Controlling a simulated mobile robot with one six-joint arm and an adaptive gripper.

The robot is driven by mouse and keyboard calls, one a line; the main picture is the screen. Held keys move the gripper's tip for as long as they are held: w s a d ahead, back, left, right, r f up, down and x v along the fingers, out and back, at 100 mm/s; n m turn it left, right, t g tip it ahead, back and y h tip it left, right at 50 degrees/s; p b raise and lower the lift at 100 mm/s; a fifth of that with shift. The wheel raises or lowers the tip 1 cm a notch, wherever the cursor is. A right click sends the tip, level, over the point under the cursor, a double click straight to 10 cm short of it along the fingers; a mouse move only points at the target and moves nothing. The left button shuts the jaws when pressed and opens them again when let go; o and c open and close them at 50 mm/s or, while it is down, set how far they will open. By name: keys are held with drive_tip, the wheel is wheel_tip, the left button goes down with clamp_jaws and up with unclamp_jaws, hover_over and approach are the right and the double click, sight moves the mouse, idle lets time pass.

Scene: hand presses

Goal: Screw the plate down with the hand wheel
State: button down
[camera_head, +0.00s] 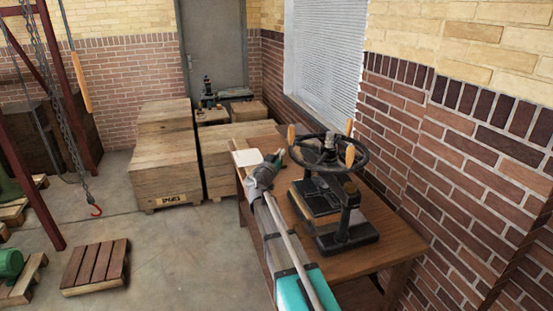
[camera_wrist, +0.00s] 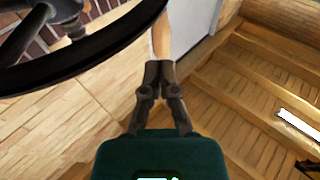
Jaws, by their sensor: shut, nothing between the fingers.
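The hand press (camera_head: 347,232) stands on the wooden table in the head view. Its black hand wheel (camera_head: 329,155) lies roughly level on top, with upright wooden handles around the rim. Dark flat plates (camera_head: 314,203) show below the wheel; their gap is unclear. My gripper (camera_head: 279,156) is at the wheel's left side, near the left wooden handle (camera_head: 291,135). In the wrist view my gripper (camera_wrist: 159,68) is shut and empty. A wooden handle (camera_wrist: 162,36) shows just beyond the fingertips; contact cannot be told. The wheel rim (camera_wrist: 85,52) crosses the upper left.
The table (camera_head: 400,258) stands close to the brick wall (camera_head: 440,180) on the right. A small white object (camera_head: 247,157) lies at its far left end. Large wooden crates (camera_head: 165,170) stand behind. The floor to the left is open, with a pallet (camera_head: 97,264).

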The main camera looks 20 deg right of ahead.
sight(290, 140)
drive_tip(key=shift+p+x, duration=0.5)
drive_tip(key=shift+x, duration=2.95)
drive_tip(key=shift+a, duration=0.1)
drive_tip(key=shift+x, duration=0.85)
drive_tip(key=shift+a, duration=0.15)
drive_tip(key=shift+s, duration=0.1)
drive_tip(key=w+a+b+v, duration=0.1)
drive_tip(key=b+v, duration=0.1)
drive_tip(key=v, duration=1.1)
drive_tip(key=shift+s+a+f, duration=0.15)
drive_tip(key=shift+s+a, duration=0.15)
